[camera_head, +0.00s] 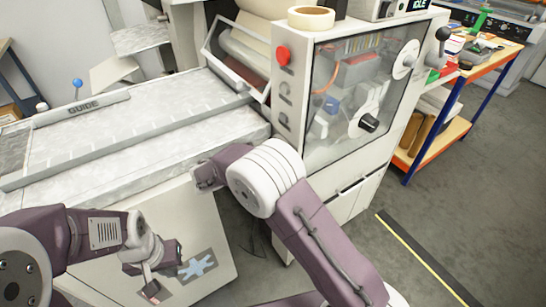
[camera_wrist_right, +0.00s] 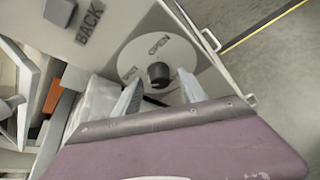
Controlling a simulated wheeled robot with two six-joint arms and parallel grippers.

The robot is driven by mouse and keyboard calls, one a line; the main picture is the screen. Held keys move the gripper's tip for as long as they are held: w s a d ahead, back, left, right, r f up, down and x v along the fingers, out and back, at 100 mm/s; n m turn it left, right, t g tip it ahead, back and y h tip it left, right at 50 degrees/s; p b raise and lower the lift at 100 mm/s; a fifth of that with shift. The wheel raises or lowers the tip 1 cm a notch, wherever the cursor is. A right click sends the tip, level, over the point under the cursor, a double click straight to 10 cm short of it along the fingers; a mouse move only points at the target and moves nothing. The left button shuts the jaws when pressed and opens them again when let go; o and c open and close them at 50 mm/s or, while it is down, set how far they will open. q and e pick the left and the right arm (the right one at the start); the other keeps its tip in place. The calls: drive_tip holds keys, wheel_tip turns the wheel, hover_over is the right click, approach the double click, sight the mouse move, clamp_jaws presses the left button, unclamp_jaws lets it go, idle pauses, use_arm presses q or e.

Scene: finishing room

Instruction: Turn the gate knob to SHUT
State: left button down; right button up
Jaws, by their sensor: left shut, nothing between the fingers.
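My right gripper (camera_wrist_right: 161,82) is open, with one finger to each side of the knob and a gap to each. I cannot tell how far the fingertips reach over it. In the head view my right arm hides this spot. My left gripper (camera_head: 152,287) is shut and empty, low in front of the machine.
The machine has a red button (camera_head: 283,56), a clear window with another black knob (camera_head: 368,123), and a feed table with a GUIDE rail (camera_head: 83,108). An orange-and-blue shelf (camera_head: 440,135) stands right. Floor is free at lower right.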

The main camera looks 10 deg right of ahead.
drive_tip(key=v, duration=0.9)
drive_tip(key=shift+p, duration=0.35)
